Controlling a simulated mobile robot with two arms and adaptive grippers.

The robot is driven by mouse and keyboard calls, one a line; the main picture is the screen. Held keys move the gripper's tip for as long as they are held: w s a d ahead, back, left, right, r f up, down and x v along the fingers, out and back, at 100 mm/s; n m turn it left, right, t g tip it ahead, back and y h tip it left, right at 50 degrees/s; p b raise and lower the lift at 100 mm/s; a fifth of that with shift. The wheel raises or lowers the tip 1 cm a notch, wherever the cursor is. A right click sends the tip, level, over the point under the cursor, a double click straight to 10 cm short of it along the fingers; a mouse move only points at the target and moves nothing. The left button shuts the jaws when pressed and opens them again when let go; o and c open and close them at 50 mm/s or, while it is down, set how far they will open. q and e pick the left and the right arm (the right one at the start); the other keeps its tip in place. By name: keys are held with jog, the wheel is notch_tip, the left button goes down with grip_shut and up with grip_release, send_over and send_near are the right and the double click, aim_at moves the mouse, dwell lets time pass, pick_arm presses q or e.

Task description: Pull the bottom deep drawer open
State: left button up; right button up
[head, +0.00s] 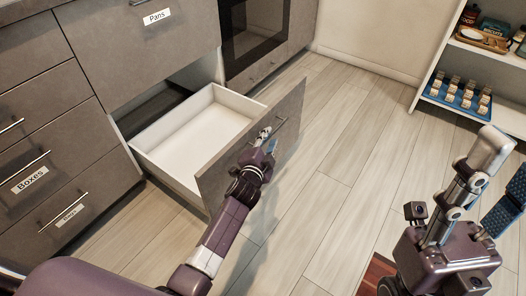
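The bottom deep drawer (192,128) stands well out from the cabinet below the "Pans" drawer. Its white inside is empty, and its grey front panel (215,182) faces the lower right. A bar handle (281,123) sits on the front's outer face. My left gripper (269,139) is at this handle, with its fingers by the bar. Whether they are closed around it is too small to tell. My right gripper (503,168) is at the right edge, far from the drawer, with its finger pads apart and nothing between them.
The "Pans" drawer front (150,45) is shut above. A shut drawer stack (50,160) stands at left, and a dark oven (255,35) is behind. An open white shelf (470,110) with a blue tray of small items is at upper right. The wooden floor (330,160) between is clear.

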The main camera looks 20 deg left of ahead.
pick_arm(q)
jog(key=v, duration=0.9)
